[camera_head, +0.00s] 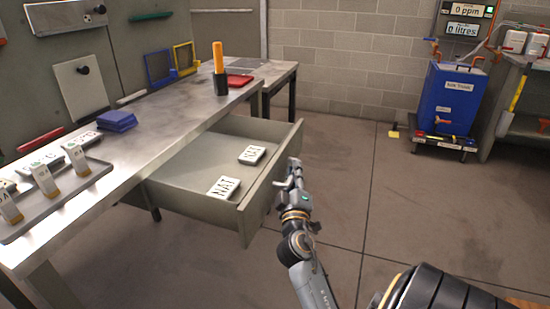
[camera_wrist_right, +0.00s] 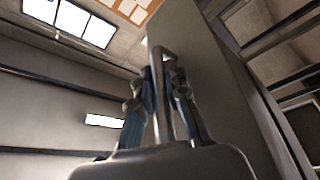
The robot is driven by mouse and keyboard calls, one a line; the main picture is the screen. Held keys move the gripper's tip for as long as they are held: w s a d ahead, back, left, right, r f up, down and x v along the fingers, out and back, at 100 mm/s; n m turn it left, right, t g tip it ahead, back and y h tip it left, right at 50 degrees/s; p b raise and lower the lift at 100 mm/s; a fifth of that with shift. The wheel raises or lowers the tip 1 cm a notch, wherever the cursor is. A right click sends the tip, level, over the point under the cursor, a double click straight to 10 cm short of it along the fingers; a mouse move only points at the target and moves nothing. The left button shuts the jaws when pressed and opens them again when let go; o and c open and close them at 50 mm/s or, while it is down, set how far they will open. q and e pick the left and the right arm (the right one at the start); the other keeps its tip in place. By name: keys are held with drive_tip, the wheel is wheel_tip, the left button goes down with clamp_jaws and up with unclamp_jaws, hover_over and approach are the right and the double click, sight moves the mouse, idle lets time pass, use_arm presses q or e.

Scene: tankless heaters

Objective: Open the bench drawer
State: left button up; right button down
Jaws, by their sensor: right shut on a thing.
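The bench drawer (camera_head: 195,184) is pulled well out from under the metal-topped bench (camera_head: 165,112) in the head view. Two white cards or boxes marked NAT lie inside it, one near the front (camera_head: 223,187) and one farther back (camera_head: 252,154). My right gripper (camera_head: 291,170) is at the outer face of the drawer front (camera_head: 272,180). In the right wrist view, my right gripper's fingers (camera_wrist_right: 164,95) are shut around the drawer's bar handle (camera_wrist_right: 157,62), beside the grey drawer front (camera_wrist_right: 222,85). My left gripper is not in view.
On the bench are a grey tray (camera_head: 85,186) with labelled boxes, a blue block (camera_head: 117,120), an orange-handled tool (camera_head: 218,60) and a red item (camera_head: 240,80). A blue tank unit (camera_head: 450,105) stands at the back right. The floor right of the drawer is clear.

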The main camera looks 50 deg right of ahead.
drive_tip(key=shift+s+d, duration=0.25)
drive_tip(key=shift+s, duration=0.25)
drive_tip(key=shift+s+d, duration=0.2)
drive_tip(key=shift+s, duration=0.25)
drive_tip(key=c, duration=1.6)
unclamp_jaws()
